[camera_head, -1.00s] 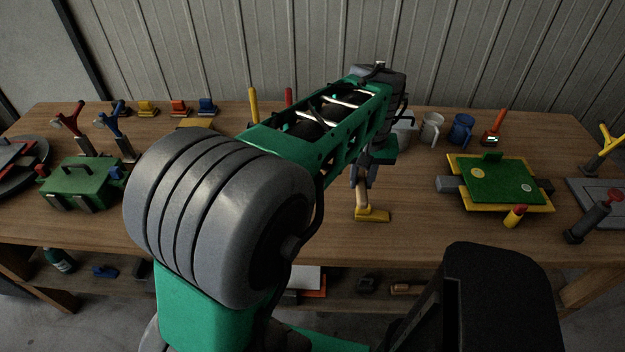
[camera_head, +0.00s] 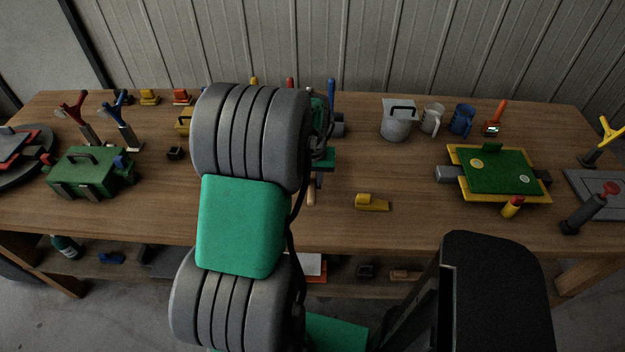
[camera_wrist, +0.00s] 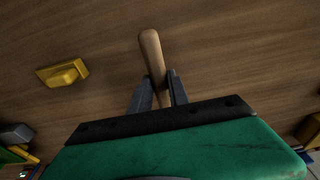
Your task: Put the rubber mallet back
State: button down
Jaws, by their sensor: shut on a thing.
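My gripper (camera_wrist: 157,84) is shut on a pale wooden handle, taken to be that of the rubber mallet (camera_wrist: 151,50). The handle sticks out beyond the fingertips in the wrist view, above the bench top. In the head view the handle (camera_head: 311,194) hangs down below my gripper (camera_head: 318,180), which my arm mostly covers. The mallet's head is not visible in either view. I cannot tell whether the handle touches the bench.
A yellow block (camera_head: 372,203) lies on the bench (camera_head: 400,230) right of the handle; it also shows in the wrist view (camera_wrist: 62,73). A grey canister (camera_head: 397,122), mugs and a green-topped fixture (camera_head: 495,170) stand right. A green box (camera_head: 90,172) stands left. The front middle-right bench is clear.

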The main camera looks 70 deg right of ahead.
jog(key=shift+f, duration=0.1)
jog(key=c, duration=1.3)
grip_release()
jog(key=shift+o, duration=0.2)
notch_tip(320, 180, up, 12)
jog(key=a, duration=0.2)
jog(key=w+a+r+n+t, duration=0.1)
jog(key=w+a+n, duration=0.2)
jog(key=w+a, duration=0.55)
jog(key=w+a+r+n, duration=0.1)
jog(key=w+a+n, duration=0.35)
jog(key=w, duration=0.75)
jog(key=w+a+f+n+t+y, duration=0.1)
jog(key=a+n, duration=0.7)
jog(key=a, duration=2.2)
jog(key=shift+w+a+t+b, duration=0.35)
jog(key=shift+w+t, duration=0.15)
jog(key=shift+w, duration=0.65)
